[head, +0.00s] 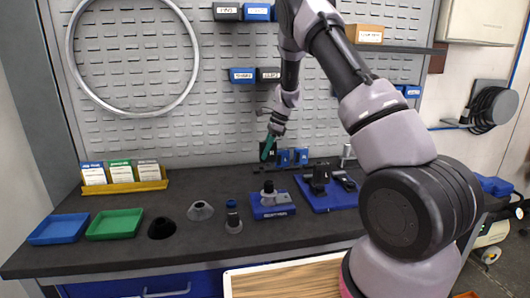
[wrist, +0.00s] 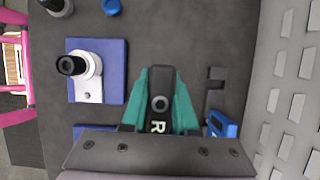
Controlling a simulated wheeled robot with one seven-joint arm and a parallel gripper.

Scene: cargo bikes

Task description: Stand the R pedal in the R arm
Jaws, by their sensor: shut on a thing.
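My gripper (head: 268,148) has teal fingers and is raised over the back of the bench, near the pegboard. In the wrist view, my gripper (wrist: 161,82) is shut on the R pedal (wrist: 160,115), a dark block with a round grey end and a white letter R. A light grey crank arm (wrist: 90,84) with a dark-topped round post lies on a blue fixture (wrist: 113,75). In the head view, this arm (head: 269,196) and fixture (head: 272,212) are in front of my gripper. No R is readable on that arm. The pedal is apart from it.
A larger blue fixture (head: 325,203) with black parts stands to the right. Small blue blocks (head: 292,157) are at the back. Grey and black cones (head: 200,210), a green tray (head: 114,223) and a blue tray (head: 58,229) are to the left. Bench space between trays and fixtures is partly clear.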

